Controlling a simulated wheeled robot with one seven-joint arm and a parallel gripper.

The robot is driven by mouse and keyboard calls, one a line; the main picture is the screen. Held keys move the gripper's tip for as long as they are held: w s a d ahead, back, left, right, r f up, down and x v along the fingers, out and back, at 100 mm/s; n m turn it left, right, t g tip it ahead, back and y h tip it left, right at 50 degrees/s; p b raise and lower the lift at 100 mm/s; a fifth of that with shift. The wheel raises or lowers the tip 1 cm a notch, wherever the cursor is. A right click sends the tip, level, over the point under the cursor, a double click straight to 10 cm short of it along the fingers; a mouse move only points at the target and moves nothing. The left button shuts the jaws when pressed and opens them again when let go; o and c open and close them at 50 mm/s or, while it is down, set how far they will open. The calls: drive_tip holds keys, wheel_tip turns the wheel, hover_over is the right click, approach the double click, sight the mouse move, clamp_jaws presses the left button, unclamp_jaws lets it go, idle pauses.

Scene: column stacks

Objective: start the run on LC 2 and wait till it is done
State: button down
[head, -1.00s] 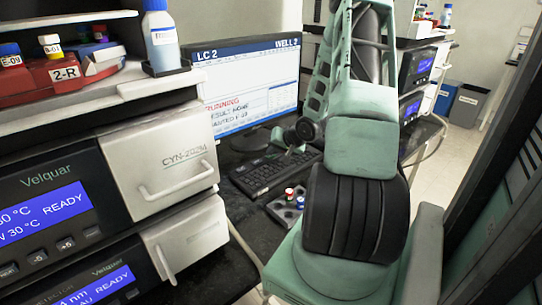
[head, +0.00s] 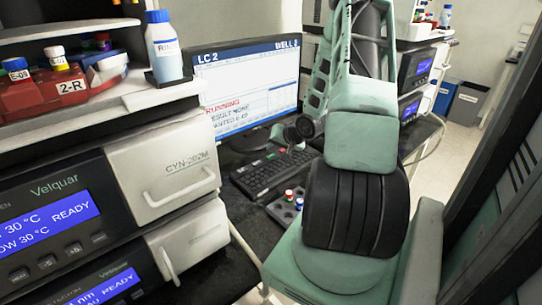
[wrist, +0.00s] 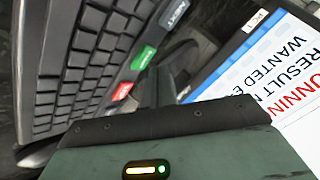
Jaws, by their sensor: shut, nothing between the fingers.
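The LC 2 monitor (head: 245,90) has a blue banner and a white page with red RUNNING, RESULT NONE and a WANTED line whose end is hard to read. It also shows, tilted, in the wrist view (wrist: 275,75). The black keyboard (head: 262,176) lies before it; the wrist view shows it at the left (wrist: 75,70), with a green key (wrist: 143,57) and a red key (wrist: 121,92). My gripper (wrist: 158,88) is shut and empty, close to the coloured keys. I cannot tell whether it touches any.
A small tray (head: 283,208) with capped vials lies in front of the keyboard. The Velquar instrument stack (head: 160,165) stands at the left, bearing a red 2-R vial rack (head: 30,100) and a blue-capped bottle (head: 162,45). More instruments (head: 418,68) and bins (head: 465,103) stand at the back right.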

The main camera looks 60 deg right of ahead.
drive_tip(key=shift+r+p, duration=2.5)
drive_tip(key=shift+p, duration=0.3)
